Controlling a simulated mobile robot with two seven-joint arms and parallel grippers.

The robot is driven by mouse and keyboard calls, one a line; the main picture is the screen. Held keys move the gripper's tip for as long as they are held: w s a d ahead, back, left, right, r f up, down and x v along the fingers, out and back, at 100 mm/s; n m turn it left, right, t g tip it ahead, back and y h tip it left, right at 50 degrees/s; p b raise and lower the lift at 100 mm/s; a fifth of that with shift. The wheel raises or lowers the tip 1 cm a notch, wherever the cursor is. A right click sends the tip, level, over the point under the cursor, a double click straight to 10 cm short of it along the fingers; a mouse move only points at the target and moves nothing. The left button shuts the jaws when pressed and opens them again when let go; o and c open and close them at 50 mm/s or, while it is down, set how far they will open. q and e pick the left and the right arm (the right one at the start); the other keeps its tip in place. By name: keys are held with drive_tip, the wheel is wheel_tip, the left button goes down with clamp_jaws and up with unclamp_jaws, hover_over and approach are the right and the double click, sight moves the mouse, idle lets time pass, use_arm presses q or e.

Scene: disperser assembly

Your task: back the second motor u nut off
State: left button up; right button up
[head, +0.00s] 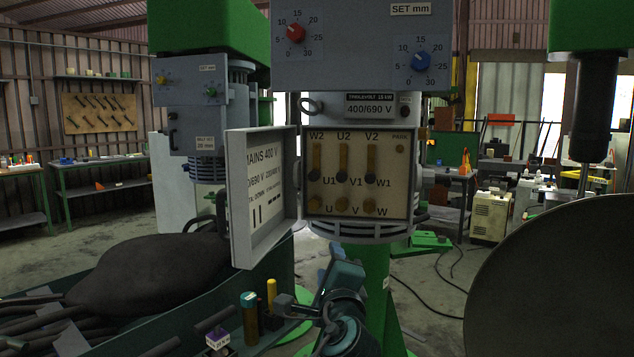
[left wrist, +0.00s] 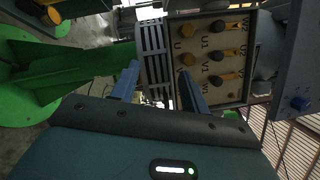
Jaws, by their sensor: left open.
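The motor's open terminal box (head: 402,180) faces me in the head view, with links across the top and a lower row marked U, V, W. The brass U nut (head: 316,202) is at the lower left of the panel and looks seated; it also shows in the left wrist view (left wrist: 182,30). The V nut (left wrist: 187,59) is beside it. My left gripper (head: 335,272) is below the box in the head view. In the left wrist view its fingers (left wrist: 160,86) are apart with nothing between them, short of the panel. The right finger overlaps the panel's edge. My right gripper is out of view.
The box's open lid (head: 265,195) sticks out to the left. A large dark disc (head: 560,280) fills the lower right.

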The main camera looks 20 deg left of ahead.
sight(315, 206)
use_arm(q)
wheel_tip(315, 206, up, 5)
drive_tip(key=a+y, duration=0.1)
drive_tip(key=y, duration=0.1)
drive_tip(key=shift+h, duration=0.3)
drive_tip(key=x, duration=0.4)
drive_tip(key=p+x, duration=0.1)
drive_tip(key=x, duration=0.3)
drive_tip(key=p+x, duration=0.1)
drive_tip(key=x, duration=0.4)
drive_tip(key=shift+w+d+r, duration=0.1)
drive_tip(key=shift+w+d, duration=0.1)
drive_tip(key=shift+d, duration=0.05)
drive_tip(key=shift+c, duration=0.3)
drive_tip(key=c, duration=0.9)
